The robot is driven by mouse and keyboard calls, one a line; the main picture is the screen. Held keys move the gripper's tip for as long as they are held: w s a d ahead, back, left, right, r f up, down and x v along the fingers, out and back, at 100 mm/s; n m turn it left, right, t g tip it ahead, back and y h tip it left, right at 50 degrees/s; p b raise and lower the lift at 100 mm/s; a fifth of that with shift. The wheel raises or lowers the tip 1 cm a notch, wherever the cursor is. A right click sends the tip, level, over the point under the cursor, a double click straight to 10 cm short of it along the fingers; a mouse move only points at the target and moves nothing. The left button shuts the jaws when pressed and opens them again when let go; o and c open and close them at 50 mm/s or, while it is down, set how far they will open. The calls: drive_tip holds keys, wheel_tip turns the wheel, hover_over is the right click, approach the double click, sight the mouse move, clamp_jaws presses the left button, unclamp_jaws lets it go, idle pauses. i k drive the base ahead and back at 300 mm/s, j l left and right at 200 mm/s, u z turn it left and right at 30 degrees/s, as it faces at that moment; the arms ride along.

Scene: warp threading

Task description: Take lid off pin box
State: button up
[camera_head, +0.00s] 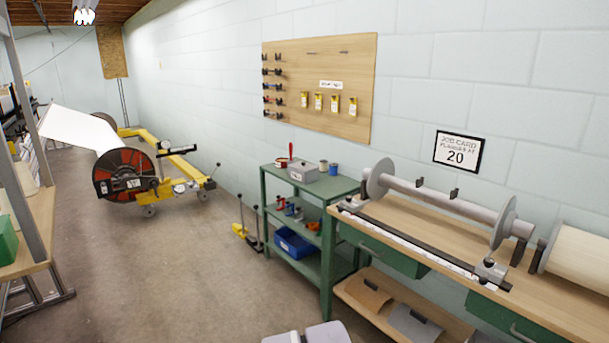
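A small grey box (303,171) sits on the top shelf of a green trolley (342,187), near the middle of the view. It looks like the pin box, with a flat top that appears closed, but it is too small to make out the lid's edge or a label clearly. My gripper is not in view. A pale grey part at the bottom edge seems to be my own body.
A red-handled tool (290,151) and a blue cup (333,169) stand near the box. A blue bin (294,243) is on a lower shelf. A wooden workbench (562,299) with a metal roller adjoins at right. Open concrete floor (160,270) lies left.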

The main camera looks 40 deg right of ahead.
sight(302, 166)
drive_tip(key=i+l+z, duration=0.5)
drive_tip(key=i, duration=1)
drive_tip(key=i+l+z, duration=0.1)
drive_tip(key=i+z, duration=0.4)
drive_tip(key=i, duration=1)
drive_tip(key=i+j+z, duration=0.15)
drive_tip(key=i+z, duration=0.15)
drive_tip(key=i, duration=0.15)
drive_tip(key=i+j+z, duration=0.3)
drive_tip(key=i, duration=0.2)
drive_tip(key=i+j+z, duration=0.25)
drive_tip(key=i, duration=0.2)
